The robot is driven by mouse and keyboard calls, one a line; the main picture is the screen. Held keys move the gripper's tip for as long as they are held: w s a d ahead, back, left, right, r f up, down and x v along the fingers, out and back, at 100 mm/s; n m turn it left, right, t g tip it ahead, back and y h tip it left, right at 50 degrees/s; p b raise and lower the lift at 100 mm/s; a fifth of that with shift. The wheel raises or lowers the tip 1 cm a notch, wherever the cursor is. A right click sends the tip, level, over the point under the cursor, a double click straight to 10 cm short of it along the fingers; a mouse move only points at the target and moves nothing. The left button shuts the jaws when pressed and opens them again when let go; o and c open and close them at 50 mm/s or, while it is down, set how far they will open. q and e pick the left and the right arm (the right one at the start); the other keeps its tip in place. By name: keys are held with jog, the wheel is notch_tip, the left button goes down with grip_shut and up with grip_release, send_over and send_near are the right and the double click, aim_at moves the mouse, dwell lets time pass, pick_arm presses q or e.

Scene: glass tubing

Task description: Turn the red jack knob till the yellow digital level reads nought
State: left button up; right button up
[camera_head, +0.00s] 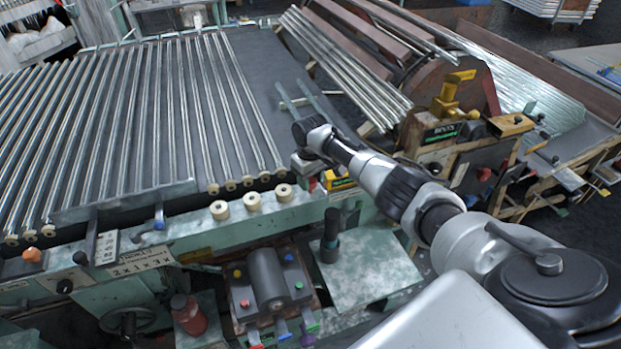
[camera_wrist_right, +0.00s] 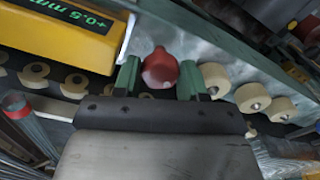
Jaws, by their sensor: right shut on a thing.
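The red jack knob (camera_wrist_right: 160,66) is a round red knob in the middle of the right wrist view. My right gripper (camera_wrist_right: 158,76) has its two green fingers on either side of the knob and is shut on it. In the head view the right gripper (camera_head: 309,168) is at the machine's front rail, its fingertips small there and the knob largely hidden. The yellow digital level (camera_wrist_right: 62,35) lies beside the knob; its green display reads +0.5 mm. The level also shows in the head view (camera_head: 338,180), partly behind my wrist. My left gripper is not in view.
Cream rollers (camera_head: 251,201) line the rail close to the knob on both sides. Glass tubes (camera_head: 150,110) lie on the bed at left. More tubes (camera_head: 345,70) and a brass fixture (camera_head: 449,97) stand to the right. A dark post (camera_head: 331,238) stands in front of the rail.

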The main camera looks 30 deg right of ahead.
jog(key=n, duration=0.6)
jog(key=shift+r+n, duration=0.1)
jog(key=shift+n, duration=0.3)
dwell(0.4)
jog(key=o, duration=0.6)
jog(key=shift+o, duration=0.2)
notch_tip(320, 180, up, 11)
jog(key=b, duration=0.2)
